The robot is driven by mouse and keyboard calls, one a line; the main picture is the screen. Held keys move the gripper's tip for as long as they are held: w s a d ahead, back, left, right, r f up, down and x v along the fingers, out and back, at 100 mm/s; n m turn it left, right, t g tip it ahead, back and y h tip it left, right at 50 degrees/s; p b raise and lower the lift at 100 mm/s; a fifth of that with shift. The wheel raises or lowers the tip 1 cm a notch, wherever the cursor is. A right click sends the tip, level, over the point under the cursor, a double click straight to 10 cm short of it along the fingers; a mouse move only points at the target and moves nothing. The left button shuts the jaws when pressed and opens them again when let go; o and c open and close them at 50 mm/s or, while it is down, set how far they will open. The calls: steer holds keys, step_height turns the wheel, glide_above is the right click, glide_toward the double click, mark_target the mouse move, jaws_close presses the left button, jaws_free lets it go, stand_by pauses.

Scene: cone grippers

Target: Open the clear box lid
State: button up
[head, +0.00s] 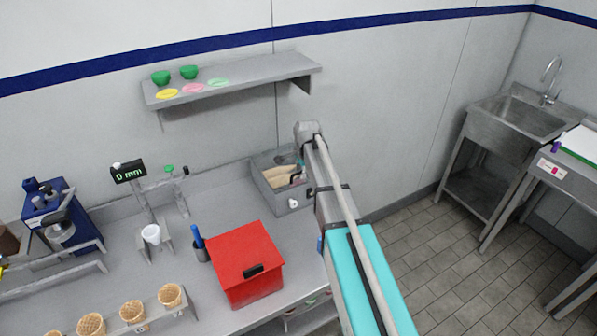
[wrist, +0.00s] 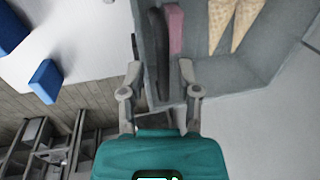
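The clear box (head: 268,196) stands at the back right of the counter, with grey walls and pale cones inside. Its clear lid is hard to make out, and I cannot tell its exact position. A dark curved handle (wrist: 157,50) shows in the wrist view, beside a pink piece (wrist: 175,28) and cones (wrist: 236,22). My gripper (wrist: 160,66) is open, its two fingers apart on either side of the dark handle's lower part. I cannot tell whether they touch it. In the head view my arm partly hides the box and most of the gripper.
A red box (head: 240,258) with a black handle and a dark cup holding blue items (head: 199,245) stand in front of the clear box. A shelf (head: 235,82) with green bowls hangs above. Waffle cones (head: 132,312) stand in a front-left rack.

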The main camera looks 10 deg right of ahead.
jaws_close()
steer(key=shift+s, duration=0.1)
